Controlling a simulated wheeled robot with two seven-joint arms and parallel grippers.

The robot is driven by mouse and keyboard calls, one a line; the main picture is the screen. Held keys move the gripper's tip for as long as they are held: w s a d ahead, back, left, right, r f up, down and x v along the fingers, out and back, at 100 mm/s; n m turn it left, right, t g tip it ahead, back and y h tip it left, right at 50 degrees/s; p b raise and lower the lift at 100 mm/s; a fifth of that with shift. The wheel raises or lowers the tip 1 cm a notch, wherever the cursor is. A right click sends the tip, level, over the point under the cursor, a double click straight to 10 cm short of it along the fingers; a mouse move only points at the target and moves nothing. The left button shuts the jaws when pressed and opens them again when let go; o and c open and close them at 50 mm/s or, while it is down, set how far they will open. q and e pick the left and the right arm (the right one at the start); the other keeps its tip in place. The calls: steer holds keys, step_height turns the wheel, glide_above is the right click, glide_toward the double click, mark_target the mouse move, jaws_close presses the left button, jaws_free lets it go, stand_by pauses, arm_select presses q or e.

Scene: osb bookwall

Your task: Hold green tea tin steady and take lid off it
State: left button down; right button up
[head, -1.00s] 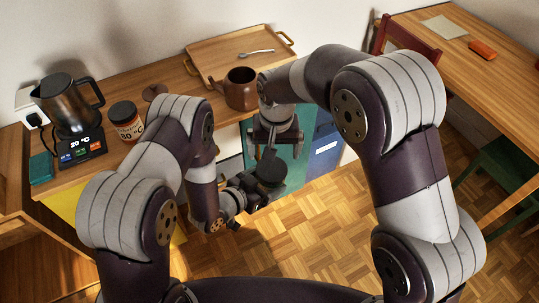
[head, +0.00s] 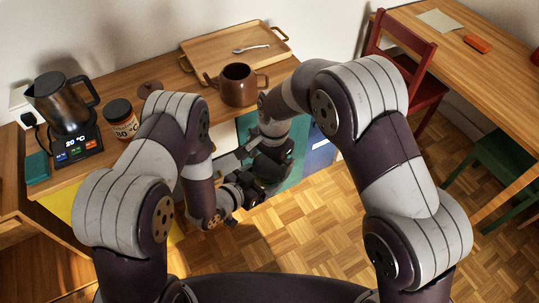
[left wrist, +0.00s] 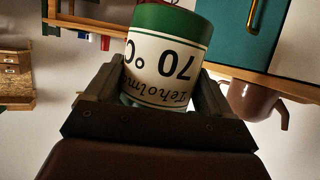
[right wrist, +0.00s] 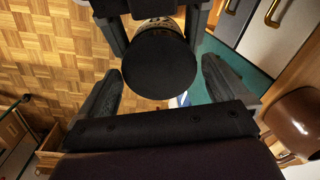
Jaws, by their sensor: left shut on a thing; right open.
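The green tea tin shows in the left wrist view (left wrist: 165,50), with a green band, a cream label and "70 °C" upside down in the picture. My left gripper (left wrist: 155,95) is shut around its sides. In the right wrist view the tin's dark round lid (right wrist: 160,65) faces my camera, between the open fingers of my right gripper (right wrist: 165,85). A small gap shows on each side of the lid. In the head view my left gripper (head: 245,188) and right gripper (head: 268,165) meet in front of the counter; the tin is hard to make out there.
On the counter (head: 85,185) stand a kettle (head: 65,100) on its base, a jar marked 80 °C (head: 121,119), a brown teapot (head: 238,88) and a wooden tray (head: 215,55) with a spoon (head: 252,49). A red chair (head: 405,60) stands right. Open floor lies below the grippers.

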steer(key=c, duration=1)
steer(key=shift+o, duration=0.2)
steer(key=n, duration=0.6)
steer(key=shift+r+n, duration=0.1)
steer(key=shift+n, duration=0.2)
steer(key=n, duration=0.9)
steer(key=shift+a, duration=0.1)
steer(key=o, duration=1)
steer(key=shift+c, duration=0.2)
